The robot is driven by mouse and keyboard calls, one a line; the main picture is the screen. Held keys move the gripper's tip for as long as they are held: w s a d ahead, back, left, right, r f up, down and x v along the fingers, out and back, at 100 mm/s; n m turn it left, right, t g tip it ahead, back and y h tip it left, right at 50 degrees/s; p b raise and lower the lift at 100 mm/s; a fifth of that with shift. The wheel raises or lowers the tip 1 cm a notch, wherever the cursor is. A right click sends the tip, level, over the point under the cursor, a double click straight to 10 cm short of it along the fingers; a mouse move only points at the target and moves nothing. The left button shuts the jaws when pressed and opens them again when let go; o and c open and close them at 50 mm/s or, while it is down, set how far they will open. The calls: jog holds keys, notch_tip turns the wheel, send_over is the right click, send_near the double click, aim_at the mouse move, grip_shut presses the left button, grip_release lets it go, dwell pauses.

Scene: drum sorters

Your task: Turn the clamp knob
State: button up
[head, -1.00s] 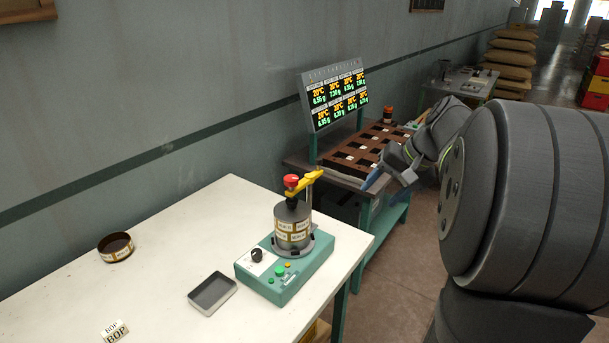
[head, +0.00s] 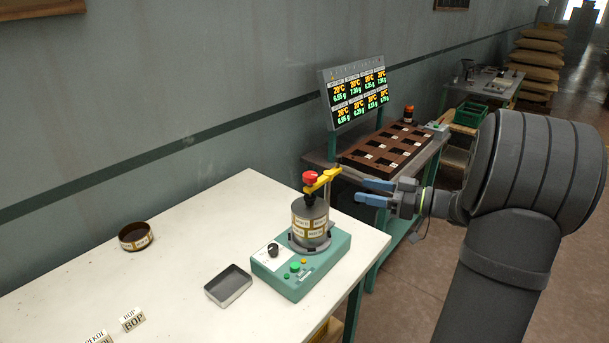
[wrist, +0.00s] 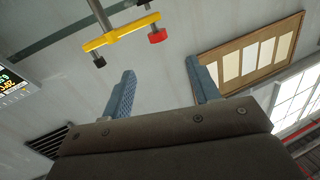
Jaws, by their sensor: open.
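The clamp knob (head: 311,177) is red and sits on top of a yellow clamp arm (head: 322,182) above a labelled metal drum (head: 310,222). The drum stands on a green machine base (head: 301,269) on the white table. My gripper (head: 360,191) is to the right of the clamp, its blue fingers apart and pointing left, with nothing between them. In the wrist view the fingers (wrist: 163,88) are spread wide. There the red knob (wrist: 157,35) and yellow arm (wrist: 120,32) show beyond the fingertips, near the top. The fingers appear clear of the knob.
A black-rimmed tray (head: 229,286) and a round open tin (head: 135,237) stand on the white table (head: 190,232). Small label cards (head: 131,319) are at its front. A brown compartment rack (head: 390,146) and a lit display (head: 357,92) stand behind the clamp.

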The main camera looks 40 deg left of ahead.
send_near(304, 174)
jog(key=shift+n, duration=0.3)
jog(key=x, duration=1)
jog(key=shift+w+a+f, duration=0.15)
jog(key=shift+w+f, duration=0.05)
